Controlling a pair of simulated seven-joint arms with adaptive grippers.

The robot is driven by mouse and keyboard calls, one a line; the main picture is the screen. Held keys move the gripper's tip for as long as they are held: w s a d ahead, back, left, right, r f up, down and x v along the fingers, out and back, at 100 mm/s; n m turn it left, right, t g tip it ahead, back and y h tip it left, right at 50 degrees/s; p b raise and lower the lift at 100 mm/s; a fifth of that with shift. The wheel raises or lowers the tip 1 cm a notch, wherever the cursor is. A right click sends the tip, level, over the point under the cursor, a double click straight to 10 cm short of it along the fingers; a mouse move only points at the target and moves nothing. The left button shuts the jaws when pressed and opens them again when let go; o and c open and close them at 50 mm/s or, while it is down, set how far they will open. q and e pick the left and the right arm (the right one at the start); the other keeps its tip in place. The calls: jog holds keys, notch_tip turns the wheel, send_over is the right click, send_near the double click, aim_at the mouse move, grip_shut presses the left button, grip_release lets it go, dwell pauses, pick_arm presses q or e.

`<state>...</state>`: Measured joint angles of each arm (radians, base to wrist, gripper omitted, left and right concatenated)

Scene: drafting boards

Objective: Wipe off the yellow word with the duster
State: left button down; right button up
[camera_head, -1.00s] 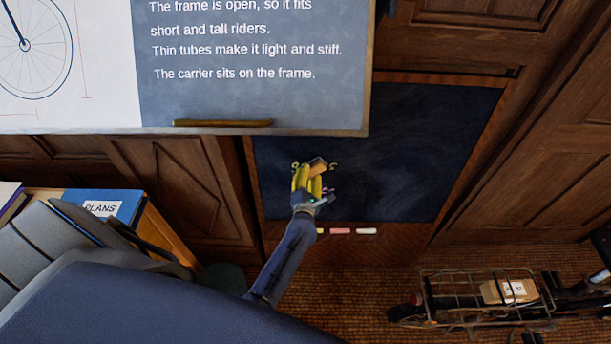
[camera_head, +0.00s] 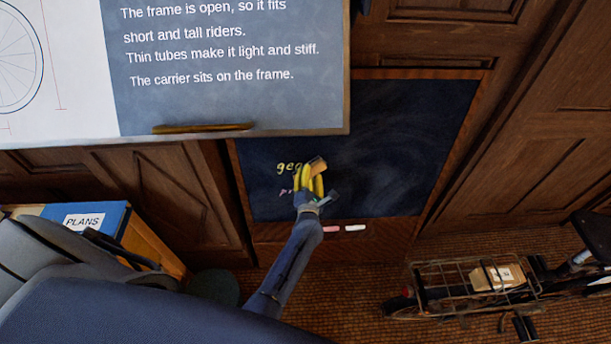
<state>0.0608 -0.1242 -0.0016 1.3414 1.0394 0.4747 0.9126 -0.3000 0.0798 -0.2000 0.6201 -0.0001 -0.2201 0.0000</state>
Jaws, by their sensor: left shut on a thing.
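The dark blue chalkboard (camera_head: 400,140) is set in a wooden frame low on the wall. A yellow word (camera_head: 288,168) is written on its left part; I can read "gea" at its start, and whatever follows is behind the duster and gripper. A pink word (camera_head: 286,191) lies below it, mostly hidden by my gripper. My left gripper (camera_head: 311,180), with yellow fingers, is shut on the duster (camera_head: 318,166), a tan block, in front of the board just right of the visible yellow letters. I cannot tell whether the duster touches the board. My right gripper is not in view.
Pink (camera_head: 332,229) and white (camera_head: 355,228) chalks lie on the ledge below the board. A large written board (camera_head: 230,80) hangs at upper left. A blue PLANS folder (camera_head: 85,217) lies at left. A bicycle with a wire carrier (camera_head: 450,290) stands at lower right.

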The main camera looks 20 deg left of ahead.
aim_at(276, 168)
pick_arm(q)
jog(key=d, duration=0.1)
jog(key=w+d, duration=0.1)
jog(key=d, duration=0.1)
jog(key=w+d, duration=0.1)
jog(key=shift+w+d+r, duration=0.1)
jog(key=shift+w+d, duration=0.1)
jog(key=shift+d, duration=0.2)
jog(key=shift+a, duration=0.1)
jog(key=shift+s+a, duration=0.45)
jog(key=shift+a, duration=0.3)
jog(key=shift+s+a, duration=0.45)
jog(key=shift+a, duration=0.3)
jog(key=shift+s+a, duration=0.25)
jog(key=shift+a, duration=0.45)
jog(key=shift+s+a, duration=0.25)
jog(key=shift+a, duration=0.4)
jog(key=shift+s+a, duration=0.25)
jog(key=shift+a, duration=0.45)
jog(key=shift+s+a, duration=0.55)
jog(key=shift+a, duration=0.35)
jog(key=shift+s+a, duration=0.5)
jog(key=shift+a, duration=0.35)
jog(key=shift+s+a, duration=0.55)
jog(key=shift+a, duration=0.35)
jog(key=shift+s+a, duration=0.3)
jog(key=shift+a, duration=0.55)
jog(key=shift+s+a, duration=0.3)
jog(key=shift+a, duration=0.55)
jog(key=shift+s, duration=0.1)
